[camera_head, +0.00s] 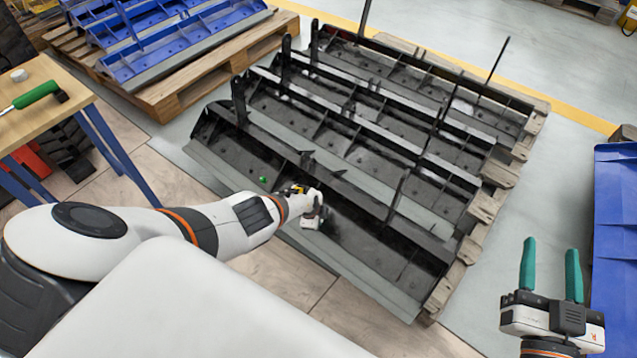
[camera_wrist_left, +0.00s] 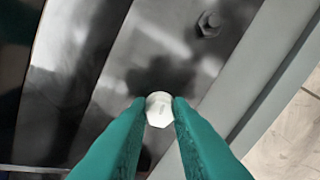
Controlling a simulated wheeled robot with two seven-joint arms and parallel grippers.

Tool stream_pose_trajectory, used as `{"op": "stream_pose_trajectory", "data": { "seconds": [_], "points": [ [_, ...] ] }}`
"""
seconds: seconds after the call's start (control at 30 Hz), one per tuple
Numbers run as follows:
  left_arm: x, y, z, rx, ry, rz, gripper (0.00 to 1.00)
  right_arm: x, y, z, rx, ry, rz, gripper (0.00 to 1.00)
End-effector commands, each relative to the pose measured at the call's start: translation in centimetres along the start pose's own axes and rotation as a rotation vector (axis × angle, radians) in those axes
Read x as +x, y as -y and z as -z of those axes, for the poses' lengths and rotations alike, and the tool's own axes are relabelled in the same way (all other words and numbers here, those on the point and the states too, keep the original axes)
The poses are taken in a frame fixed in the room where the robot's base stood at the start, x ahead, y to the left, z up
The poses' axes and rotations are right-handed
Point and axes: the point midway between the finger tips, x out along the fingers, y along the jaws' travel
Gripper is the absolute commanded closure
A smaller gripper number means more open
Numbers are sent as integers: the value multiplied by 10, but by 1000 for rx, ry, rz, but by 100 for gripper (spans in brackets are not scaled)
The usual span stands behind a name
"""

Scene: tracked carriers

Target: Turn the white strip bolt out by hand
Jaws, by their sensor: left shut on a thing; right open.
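The white bolt (camera_wrist_left: 160,109) has a hex head and sits between my left fingertips in the left wrist view. My left gripper (camera_wrist_left: 159,101) is shut on it, with one teal finger on each side. The bolt's lower end and seat are hidden, so I cannot tell how far it is out. In the head view my left gripper (camera_head: 314,219) is low over the nearest black carrier (camera_head: 235,150), near its grey front strip (camera_head: 345,277); its fingers are hidden there. My right gripper (camera_head: 551,275) is open and empty at the lower right, its fingers pointing up.
A grey bolt (camera_wrist_left: 209,24) stands farther along in the wrist view. A green spot (camera_head: 263,179) shows on the nearest carrier. Upright black posts rise between the carriers on a wooden pallet (camera_head: 452,285). A blue container (camera_head: 615,220) stands right; a workbench (camera_head: 40,115) with a green-handled tool stands left.

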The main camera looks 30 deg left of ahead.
Motion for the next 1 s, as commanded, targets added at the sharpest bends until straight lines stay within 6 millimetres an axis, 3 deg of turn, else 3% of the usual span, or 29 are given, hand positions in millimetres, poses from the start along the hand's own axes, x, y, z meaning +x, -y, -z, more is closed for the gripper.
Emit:
{"op": "stream_pose_trajectory", "data": {
  "seconds": [0.1, 0.23, 0.67, 1.0],
  "points": [
    [-1, -1, -1, -202, -1, -1, 100, -1, 1, 8, -1, -51, 3, 52],
    [1, 0, 0, -348, 0, -1, 100, -1, 1, 6, -1, -36, 2, 52],
    [0, 0, 0, -442, 0, -1, 100, 0, 0, 4, -1, -26, 1, 52],
    [0, 0, 0, -975, 1, -1, 100, 0, 0, 4, 0, -25, 1, 52]
  ]
}}
